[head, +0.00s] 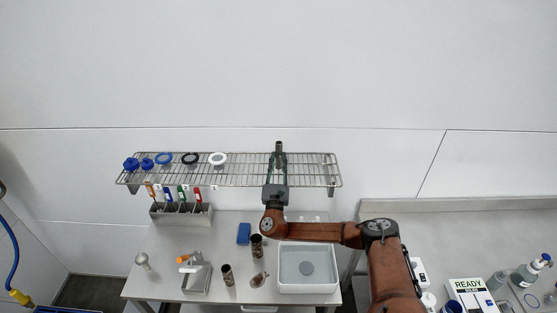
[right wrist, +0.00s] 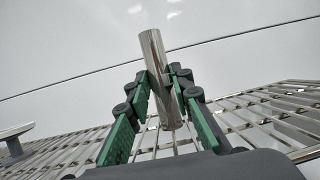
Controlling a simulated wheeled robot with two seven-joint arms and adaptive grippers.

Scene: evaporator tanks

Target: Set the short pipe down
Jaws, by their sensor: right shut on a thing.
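The short pipe (right wrist: 160,75) is a shiny metal tube, held upright with a slight tilt in the right wrist view. Its top (head: 279,146) shows above the fingers in the head view. My right gripper (head: 278,160) is shut on it, with green-padded fingers on both sides (right wrist: 160,88). The gripper is at the wire shelf (head: 240,171), right of its middle. I cannot tell whether the pipe's lower end touches the shelf bars. My left gripper is not in view.
Blue caps (head: 131,164) and blue, black and white rings (head: 218,158) lie on the shelf's left part. The shelf right of the gripper is clear. Below, the table holds a marker rack (head: 181,213), a grey basin (head: 308,288) and more metal pipe pieces (head: 228,275).

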